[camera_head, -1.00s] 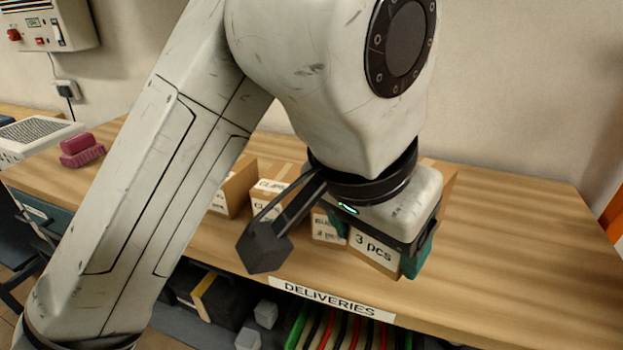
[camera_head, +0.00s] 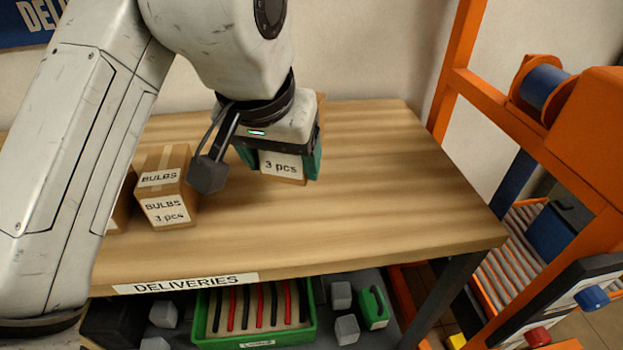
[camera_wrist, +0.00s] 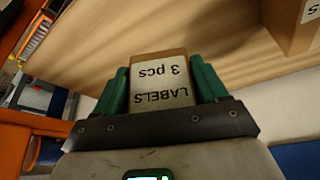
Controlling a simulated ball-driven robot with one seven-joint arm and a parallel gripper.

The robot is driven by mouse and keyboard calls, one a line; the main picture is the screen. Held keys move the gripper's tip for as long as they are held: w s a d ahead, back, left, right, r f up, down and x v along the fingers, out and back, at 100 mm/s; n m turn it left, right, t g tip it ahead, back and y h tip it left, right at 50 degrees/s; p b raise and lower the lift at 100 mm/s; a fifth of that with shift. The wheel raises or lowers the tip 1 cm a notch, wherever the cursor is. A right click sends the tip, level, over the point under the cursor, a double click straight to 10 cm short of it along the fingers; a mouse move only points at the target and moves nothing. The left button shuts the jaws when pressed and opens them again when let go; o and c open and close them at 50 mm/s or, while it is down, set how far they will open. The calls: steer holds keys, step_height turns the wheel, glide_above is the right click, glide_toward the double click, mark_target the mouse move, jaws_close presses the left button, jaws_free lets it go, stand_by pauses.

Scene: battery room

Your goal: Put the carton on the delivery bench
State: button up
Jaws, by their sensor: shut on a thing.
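My gripper (camera_head: 280,165) is shut on a brown carton (camera_head: 283,167) with a white label reading "3 pcs". In the wrist view the carton (camera_wrist: 156,84) sits between the green fingers, and its label reads "LABELS 3 pcs". The delivery bench (camera_head: 400,200) is a wooden top with a "DELIVERIES" strip on its front edge. The gripper and carton are over the middle of the bench. I cannot tell whether the carton's underside, hidden from the wrist camera, touches the wood.
A "BULBS 3 pcs" carton (camera_head: 166,190) stands on the bench left of my gripper, with another box (camera_head: 121,205) partly behind my arm. The bench's right part is clear. An orange frame (camera_head: 540,150) stands beyond its right end. A green tray (camera_head: 255,325) is below.

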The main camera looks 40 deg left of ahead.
steer(key=w+f, duration=0.2)
steer(key=f, duration=0.1)
steer(key=w+a+f, duration=0.1)
steer(key=w+f, duration=0.1)
steer(key=shift+f+b, duration=0.1)
steer(key=shift+b, duration=0.3)
steer(key=shift+w+f, duration=0.1)
steer(key=shift+f, duration=1.55)
steer(key=o, duration=1.4)
steer(key=shift+f, duration=0.15)
steer(key=shift+c, duration=0.2)
steer(key=shift+b, duration=0.3)
steer(key=p+v, duration=0.2)
steer(key=v, duration=1)
